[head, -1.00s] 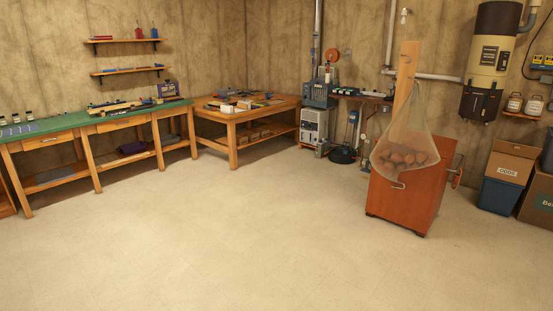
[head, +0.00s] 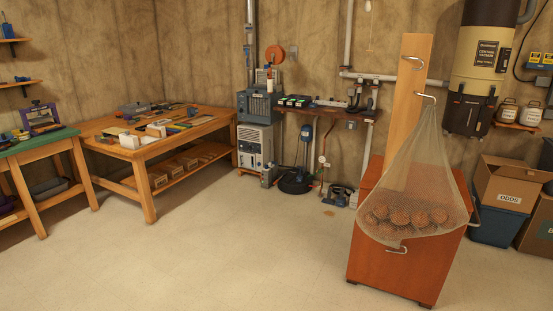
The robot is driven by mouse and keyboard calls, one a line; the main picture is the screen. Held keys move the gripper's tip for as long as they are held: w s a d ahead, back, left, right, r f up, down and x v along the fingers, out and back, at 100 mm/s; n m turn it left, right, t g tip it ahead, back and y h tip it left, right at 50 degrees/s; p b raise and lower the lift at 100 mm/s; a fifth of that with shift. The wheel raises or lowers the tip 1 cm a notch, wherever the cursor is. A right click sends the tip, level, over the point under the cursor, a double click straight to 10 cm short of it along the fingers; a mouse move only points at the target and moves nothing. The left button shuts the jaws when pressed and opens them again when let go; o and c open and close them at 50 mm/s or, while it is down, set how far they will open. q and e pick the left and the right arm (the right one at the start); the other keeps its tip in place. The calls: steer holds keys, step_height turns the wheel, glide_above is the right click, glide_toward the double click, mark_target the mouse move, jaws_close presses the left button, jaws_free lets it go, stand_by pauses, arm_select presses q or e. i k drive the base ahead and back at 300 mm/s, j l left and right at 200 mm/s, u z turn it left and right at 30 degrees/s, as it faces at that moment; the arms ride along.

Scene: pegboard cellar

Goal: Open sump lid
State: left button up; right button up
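A dark round shape (head: 297,184) lies on the floor by the back wall, right of the grey machine. It looks like the sump lid, and it appears flat and closed, but it is small and its edge and handle are hard to make out. A blue device (head: 307,133) with a thin upright line stands above it. Neither of my grippers is in view.
An orange-brown cabinet (head: 385,268) with an upright board (head: 408,100) and a hanging net bag (head: 420,200) of brown round things stands at right front. A wooden workbench (head: 140,150) is at left. A grey machine (head: 257,150) is beside the lid. Floor in front is clear.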

mark_target(285, 176)
steer(key=i, duration=0.7)
steer(key=i+u, duration=0.1)
steer(key=i, duration=0.6)
steer(key=i+l+u, duration=0.1)
steer(key=i, duration=0.65)
steer(key=i+l, duration=0.2)
steer(key=i, duration=0.5)
steer(key=i+z, duration=0.15)
steer(key=i, duration=0.35)
steer(key=i+z, duration=0.2)
steer(key=i, duration=0.3)
steer(key=i+z, duration=0.15)
steer(key=i, duration=0.35)
steer(key=i+j+z, duration=0.15)
steer(key=i, duration=0.35)
steer(key=i+j+z, duration=0.15)
steer(key=i, duration=0.35)
